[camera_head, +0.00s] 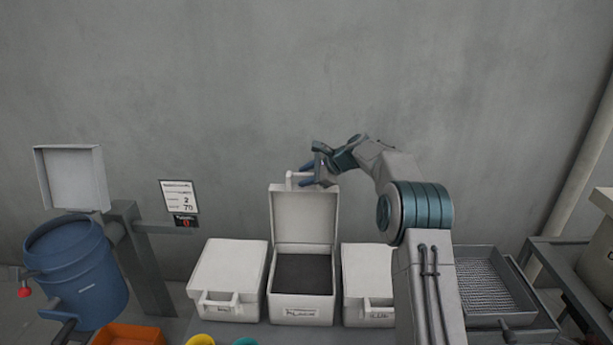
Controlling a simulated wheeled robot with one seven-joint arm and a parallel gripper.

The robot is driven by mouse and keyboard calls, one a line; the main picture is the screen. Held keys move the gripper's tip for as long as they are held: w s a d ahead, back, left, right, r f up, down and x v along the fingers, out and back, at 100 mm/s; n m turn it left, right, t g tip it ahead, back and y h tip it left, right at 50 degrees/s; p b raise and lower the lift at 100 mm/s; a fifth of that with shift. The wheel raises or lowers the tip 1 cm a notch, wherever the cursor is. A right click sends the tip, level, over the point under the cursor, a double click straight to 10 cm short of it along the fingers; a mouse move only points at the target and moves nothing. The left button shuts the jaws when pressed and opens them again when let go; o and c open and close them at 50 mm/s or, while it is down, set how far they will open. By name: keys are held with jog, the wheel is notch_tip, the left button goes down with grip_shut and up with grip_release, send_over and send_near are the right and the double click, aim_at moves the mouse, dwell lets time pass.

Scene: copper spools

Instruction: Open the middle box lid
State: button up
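The middle box (302,308) is white with a dark inside and a label on its front. Its lid (304,217) stands upright at the back, open, with the handle (298,178) at its top edge. My gripper (308,177) is at the lid's handle, at the top right of the lid. The fingers are small and partly overlap the handle, so I cannot tell whether they are closed on it.
A closed white box (230,272) stands on the left and another (367,275) on the right, partly behind my arm. A blue barrel (80,272) and an orange bin (128,335) are at left. A metal mesh tray (485,285) is at right. The grey wall is behind.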

jog(key=shift+d, duration=0.1)
jog(key=b+v, duration=0.4)
jog(key=v, duration=0.9)
jog(key=shift+s+r, duration=0.15)
jog(key=shift+r, duration=0.15)
jog(key=shift+d, duration=0.15)
jog(key=s+f+n+g+h+b, duration=0.1)
jog(key=s+n+h, duration=0.55)
jog(key=s, duration=1.65)
jog(key=s+d+f+n+h, duration=0.1)
jog(key=s+d+f+n, duration=0.1)
jog(key=s, duration=0.5)
jog(key=s+d+f+n+h+b, duration=0.1)
jog(key=s+f+n, duration=0.3)
jog(key=s, duration=0.4)
jog(key=s+d+f+n+h, duration=0.1)
jog(key=s+d+f+n, duration=0.2)
jog(key=s+f, duration=0.2)
jog(key=s, duration=0.3)
jog(key=shift+g, duration=0.3)
